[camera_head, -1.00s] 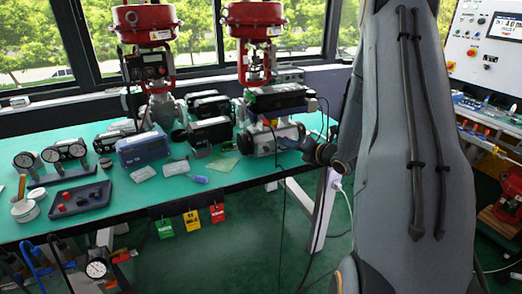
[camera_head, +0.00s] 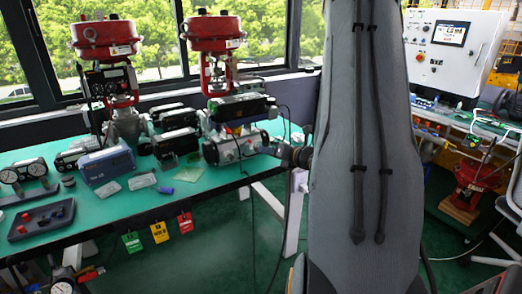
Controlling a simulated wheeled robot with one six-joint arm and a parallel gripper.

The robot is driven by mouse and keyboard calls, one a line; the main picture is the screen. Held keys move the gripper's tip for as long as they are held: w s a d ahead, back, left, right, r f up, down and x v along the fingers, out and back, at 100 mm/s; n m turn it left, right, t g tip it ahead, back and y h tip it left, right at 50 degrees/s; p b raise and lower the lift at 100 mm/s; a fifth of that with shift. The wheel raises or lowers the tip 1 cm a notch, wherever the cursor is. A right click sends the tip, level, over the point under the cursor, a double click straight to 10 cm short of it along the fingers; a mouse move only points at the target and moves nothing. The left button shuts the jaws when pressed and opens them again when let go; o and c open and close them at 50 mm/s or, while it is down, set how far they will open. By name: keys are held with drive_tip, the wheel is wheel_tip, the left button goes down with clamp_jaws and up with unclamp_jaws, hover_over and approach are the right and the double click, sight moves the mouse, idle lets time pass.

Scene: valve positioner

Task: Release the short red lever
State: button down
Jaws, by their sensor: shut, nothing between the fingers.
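My arm rises large in front of the right half of the view. Its dark wrist end shows at its left, with my gripper (camera_head: 273,150) small beside the right end of the grey actuator (camera_head: 236,147) on the bench. My gripper looks shut; its fingertips are too small to see clearly. I cannot make out a short red lever. The actuator sits under a valve with a red dome (camera_head: 214,34), and a black positioner box (camera_head: 241,107) is mounted above it.
The green bench (camera_head: 112,205) carries a second red-domed valve (camera_head: 105,36), gauges, a blue case (camera_head: 107,164) and a dark tray (camera_head: 41,219). Coloured tags hang from its front edge. A white control panel (camera_head: 456,50) stands at right. Green floor is open before the bench.

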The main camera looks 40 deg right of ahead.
drive_tip(key=shift+v, duration=1.05)
drive_tip(key=shift+a, duration=0.2)
drive_tip(key=s+a+f+m+g+h, duration=0.1)
drive_tip(key=s+a+m+g+h, duration=0.15)
drive_tip(key=a+m+g, duration=0.75)
drive_tip(key=s+a+r+m+g+y, duration=0.1)
drive_tip(key=s+a+m+g, duration=0.3)
drive_tip(key=s+a+m, duration=1.6)
drive_tip(key=shift+s+a+r+g, duration=0.15)
drive_tip(key=shift+s+a+g, duration=0.1)
drive_tip(key=shift+a+g, duration=0.15)
